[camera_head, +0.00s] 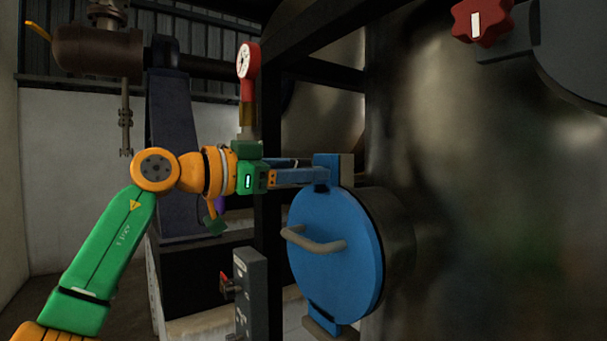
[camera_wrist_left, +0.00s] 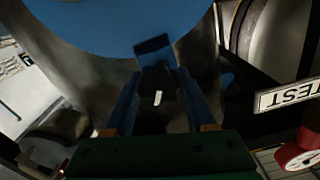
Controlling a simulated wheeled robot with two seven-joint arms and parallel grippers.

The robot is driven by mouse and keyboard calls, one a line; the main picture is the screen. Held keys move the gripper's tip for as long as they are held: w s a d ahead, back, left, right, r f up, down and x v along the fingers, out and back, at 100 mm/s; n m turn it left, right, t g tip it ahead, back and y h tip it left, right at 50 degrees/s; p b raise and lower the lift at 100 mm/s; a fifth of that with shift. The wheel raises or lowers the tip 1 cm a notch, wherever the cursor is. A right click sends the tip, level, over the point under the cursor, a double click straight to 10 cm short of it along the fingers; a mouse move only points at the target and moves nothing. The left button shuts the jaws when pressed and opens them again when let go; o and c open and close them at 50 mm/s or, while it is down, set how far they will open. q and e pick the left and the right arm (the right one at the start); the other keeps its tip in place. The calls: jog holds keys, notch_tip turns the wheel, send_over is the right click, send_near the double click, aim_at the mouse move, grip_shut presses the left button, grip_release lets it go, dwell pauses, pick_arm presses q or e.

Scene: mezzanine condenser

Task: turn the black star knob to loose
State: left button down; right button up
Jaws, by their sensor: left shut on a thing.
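The black star knob (camera_wrist_left: 160,85) shows in the left wrist view with a white mark on its face. It sits at the blue tab on the edge of the round blue hatch cover (camera_wrist_left: 130,25). My left gripper (camera_wrist_left: 158,98) has its two blue fingers on either side of the knob and is shut on it. In the head view my left gripper (camera_head: 318,175) reaches from the left to the top of the blue cover (camera_head: 340,270); the knob is mostly hidden there by the fingers. My right gripper is not in view.
The cover has a beige bar handle (camera_head: 315,241). A red star knob (camera_head: 480,20) is at the upper right. A red gauge (camera_head: 247,62) stands above my left wrist. A grey box (camera_head: 250,295) with a red switch is below, beside a dark vertical post (camera_head: 270,235).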

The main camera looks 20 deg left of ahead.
pick_arm(q)
jog(key=n+b, duration=0.1)
jog(key=n, duration=0.4)
jog(key=shift+a+f+n, duration=0.1)
jog(key=shift+f+n, duration=0.05)
jog(key=shift+n, duration=0.15)
dwell(0.4)
jog(key=shift+c, duration=1.2)
grip_release()
jog(key=shift+w, duration=0.1)
jog(key=shift+s+a+b, duration=0.2)
jog(key=shift+s+b, duration=0.05)
jog(key=shift+b, duration=0.3)
jog(key=b+v, duration=0.2)
jog(key=v, duration=0.4)
jog(key=shift+s+b, duration=0.2)
jog(key=shift+b, duration=0.2)
